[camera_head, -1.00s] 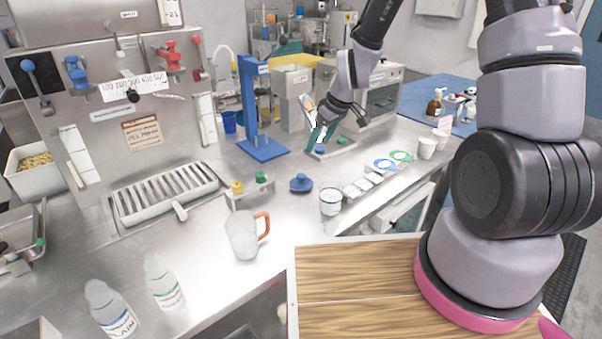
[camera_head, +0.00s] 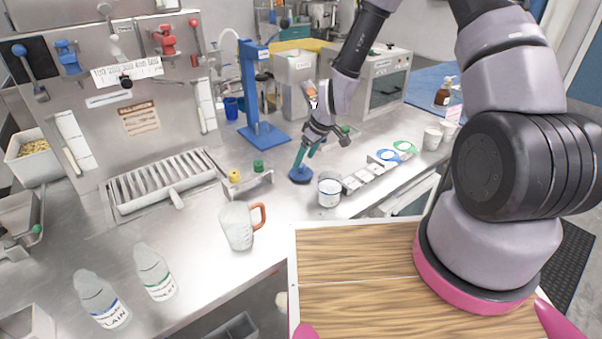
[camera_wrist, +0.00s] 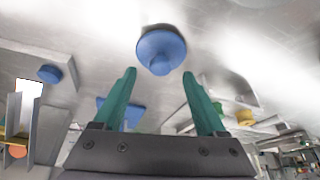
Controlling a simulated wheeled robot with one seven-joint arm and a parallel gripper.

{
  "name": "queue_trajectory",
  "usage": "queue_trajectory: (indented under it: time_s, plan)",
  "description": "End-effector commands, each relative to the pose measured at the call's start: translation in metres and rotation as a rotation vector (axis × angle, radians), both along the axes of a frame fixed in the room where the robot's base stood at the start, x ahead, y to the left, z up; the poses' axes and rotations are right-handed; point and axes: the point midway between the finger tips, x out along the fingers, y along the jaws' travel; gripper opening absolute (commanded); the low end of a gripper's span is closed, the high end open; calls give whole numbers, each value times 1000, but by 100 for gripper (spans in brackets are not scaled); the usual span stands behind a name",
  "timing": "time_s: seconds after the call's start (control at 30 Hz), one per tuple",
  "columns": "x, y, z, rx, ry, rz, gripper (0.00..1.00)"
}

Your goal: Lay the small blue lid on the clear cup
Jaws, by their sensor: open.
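A round blue lid with a knob (camera_head: 300,174) lies on the steel counter. It also shows in the wrist view (camera_wrist: 161,50), ahead of and between my fingertips, apart from them. A second blue lid-like piece (camera_wrist: 50,73) shows at the left of the wrist view; my gripper seems to hide it in the head view. A cup with a blue rim (camera_head: 329,192), whitish and see-through looking, stands just right of the knobbed lid. My gripper (camera_head: 303,161) has teal fingers, also in the wrist view (camera_wrist: 160,88). It is open and empty, close above the knobbed lid.
A small rack with yellow and green knobs (camera_head: 246,186) stands left of the lid. A blue stand (camera_head: 262,135) rises behind. A jug with an orange handle (camera_head: 237,227) stands in front. Small pale blocks (camera_head: 367,176) line up right of the cup.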

Motion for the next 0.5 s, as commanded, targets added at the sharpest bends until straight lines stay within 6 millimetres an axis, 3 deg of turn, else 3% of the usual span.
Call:
queue_trajectory:
  time_s: [0.2, 0.5]
  plan:
    - [6, 8, -27, 0, 3, -1, 74]
    - [8, 9, -31, -1, 1, -1, 74]
